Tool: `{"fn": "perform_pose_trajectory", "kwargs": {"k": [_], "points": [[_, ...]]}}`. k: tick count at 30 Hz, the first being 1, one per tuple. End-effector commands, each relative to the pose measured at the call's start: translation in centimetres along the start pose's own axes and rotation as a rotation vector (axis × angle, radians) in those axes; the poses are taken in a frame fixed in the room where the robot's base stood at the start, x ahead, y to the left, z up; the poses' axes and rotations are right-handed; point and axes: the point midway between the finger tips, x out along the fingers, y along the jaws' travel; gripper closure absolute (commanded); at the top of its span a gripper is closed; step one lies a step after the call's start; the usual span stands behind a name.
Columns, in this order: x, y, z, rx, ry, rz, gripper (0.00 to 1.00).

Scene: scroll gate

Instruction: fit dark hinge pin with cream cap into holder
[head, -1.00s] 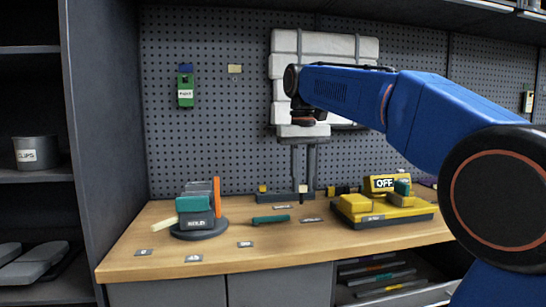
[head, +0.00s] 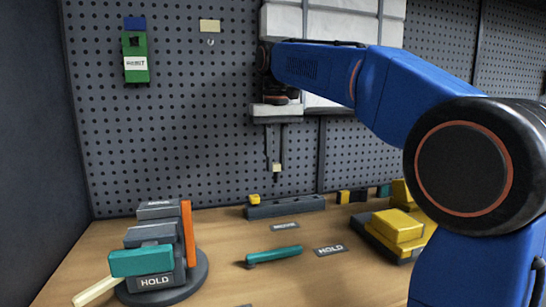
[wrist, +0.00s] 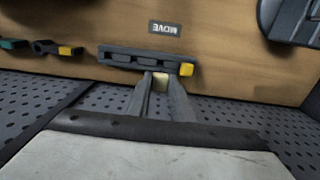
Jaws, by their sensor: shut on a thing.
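My gripper (head: 277,160) points down in front of the pegboard, its fingers closed around a small cream cap (head: 277,168). The cream cap also shows between the fingertips in the wrist view (wrist: 160,82). I cannot tell which part is the holder.
A round grey stand (head: 190,285) marked HOLD carries grey, teal and orange parts at front left. A teal-handled piece (head: 273,256) lies mid-bench. A yellow unit (head: 398,228) sits at right.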

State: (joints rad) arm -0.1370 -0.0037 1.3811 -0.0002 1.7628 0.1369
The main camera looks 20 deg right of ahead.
Motion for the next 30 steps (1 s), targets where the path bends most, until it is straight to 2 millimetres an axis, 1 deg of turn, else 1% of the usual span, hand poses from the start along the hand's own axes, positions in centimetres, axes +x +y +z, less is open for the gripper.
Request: {"fn": "perform_pose_trajectory", "kwargs": {"k": [15,21,30], "points": [[3.6,0.0,0.0,0.000,-0.001,0.000,1.00],[4.4,0.0,0.0,0.000,-0.001,0.000,1.00],[4.5,0.0,0.0,0.000,0.000,0.000,1.00]]}}
